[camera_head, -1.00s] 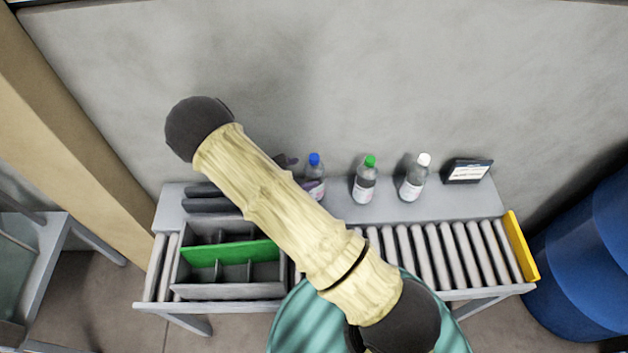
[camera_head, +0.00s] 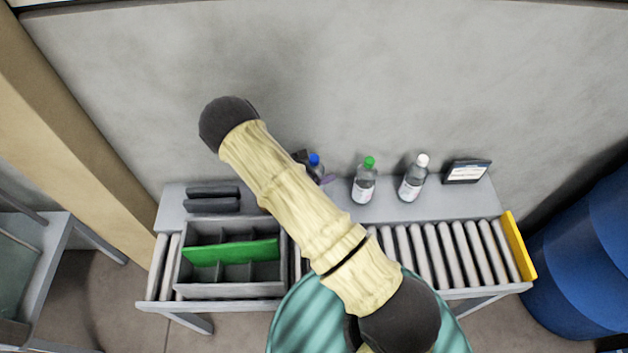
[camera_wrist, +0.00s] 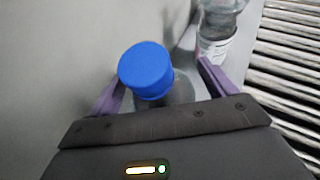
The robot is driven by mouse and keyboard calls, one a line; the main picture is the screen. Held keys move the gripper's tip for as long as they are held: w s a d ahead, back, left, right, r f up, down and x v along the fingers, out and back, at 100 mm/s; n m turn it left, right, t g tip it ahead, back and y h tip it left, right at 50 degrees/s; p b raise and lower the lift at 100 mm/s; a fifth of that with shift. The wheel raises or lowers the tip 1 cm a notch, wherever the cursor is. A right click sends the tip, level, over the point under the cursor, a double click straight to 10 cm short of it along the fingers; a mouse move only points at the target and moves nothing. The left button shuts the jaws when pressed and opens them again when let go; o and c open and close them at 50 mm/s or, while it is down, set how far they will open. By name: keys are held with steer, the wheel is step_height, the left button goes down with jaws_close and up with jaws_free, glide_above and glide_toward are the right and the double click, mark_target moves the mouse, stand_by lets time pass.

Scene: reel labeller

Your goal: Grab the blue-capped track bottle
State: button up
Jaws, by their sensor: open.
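The blue-capped bottle (camera_head: 315,165) stands on the back shelf, partly hidden by my arm in the head view. In the wrist view its blue cap (camera_wrist: 146,69) is large and close, with part of the clear body below it. My gripper (camera_wrist: 158,92) is open, with one purple finger to the left of the bottle and the other to the right. The bottle's neck and upper body are between the fingers, with no clear contact visible. The lower bottle is hidden by the gripper body.
A green-capped bottle (camera_head: 364,183) and a white-capped bottle (camera_head: 413,181) stand to the right on the shelf. A small display (camera_head: 467,172) stands farther right. A divided crate (camera_head: 232,290) sits on the rollers (camera_head: 440,255) at left. The wall is close behind.

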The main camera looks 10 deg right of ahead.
stand_by(0.5)
jaws_close()
steer(key=shift+r, duration=0.1)
step_height(320, 180, up, 10)
steer(key=shift+f+b, duration=0.1)
steer(key=shift+b, duration=0.3)
stand_by(0.3)
stand_by(0.4)
